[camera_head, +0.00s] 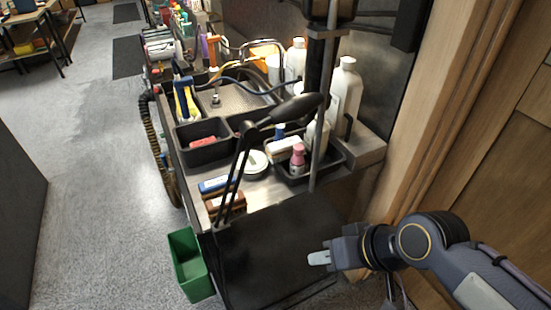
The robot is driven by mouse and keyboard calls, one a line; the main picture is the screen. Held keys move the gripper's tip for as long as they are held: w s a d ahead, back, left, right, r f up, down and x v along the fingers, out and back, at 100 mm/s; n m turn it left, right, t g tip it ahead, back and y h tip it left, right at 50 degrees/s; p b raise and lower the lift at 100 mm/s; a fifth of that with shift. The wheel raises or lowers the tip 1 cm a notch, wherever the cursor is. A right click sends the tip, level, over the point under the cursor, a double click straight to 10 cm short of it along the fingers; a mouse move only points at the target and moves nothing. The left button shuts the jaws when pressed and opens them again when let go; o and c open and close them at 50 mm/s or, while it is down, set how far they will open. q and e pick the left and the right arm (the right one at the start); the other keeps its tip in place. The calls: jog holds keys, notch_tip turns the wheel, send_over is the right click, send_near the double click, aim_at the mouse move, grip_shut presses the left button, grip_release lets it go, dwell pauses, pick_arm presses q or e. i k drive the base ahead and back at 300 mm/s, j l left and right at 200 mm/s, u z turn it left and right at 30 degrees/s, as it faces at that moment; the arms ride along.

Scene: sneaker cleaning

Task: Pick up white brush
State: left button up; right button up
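A white block-shaped item (284,149), which looks like a white brush, lies in the black tray (318,170) at the right of the counter. A pink-capped bottle (298,159) stands just in front of it. My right gripper (318,258) comes in from the lower right and points left. It is in front of the counter, below and apart from the tray, with nothing visible in it. Its fingers overlap from this angle, so its opening does not show. My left gripper is out of view.
A black lamp arm (237,180) and a grey pole (319,110) rise between my view and the counter. White bottles (346,90) stand behind the tray. A blue-and-white item (214,184) and brown brushes (226,206) lie at the front left. A green bin (190,265) stands on the floor.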

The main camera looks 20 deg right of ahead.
aim_at(280, 150)
jog(key=i+j+z, duration=0.3)
jog(key=j, duration=0.3)
jog(key=j+z, duration=0.3)
jog(key=j, duration=0.25)
jog(key=i+j+z, duration=0.1)
jog(key=j+z, duration=0.2)
jog(key=j, duration=0.35)
jog(key=i+j+z, duration=0.2)
jog(key=i+j, duration=0.15)
jog(key=i+j+z, duration=0.35)
jog(key=i+j, duration=0.2)
jog(key=j, duration=0.25)
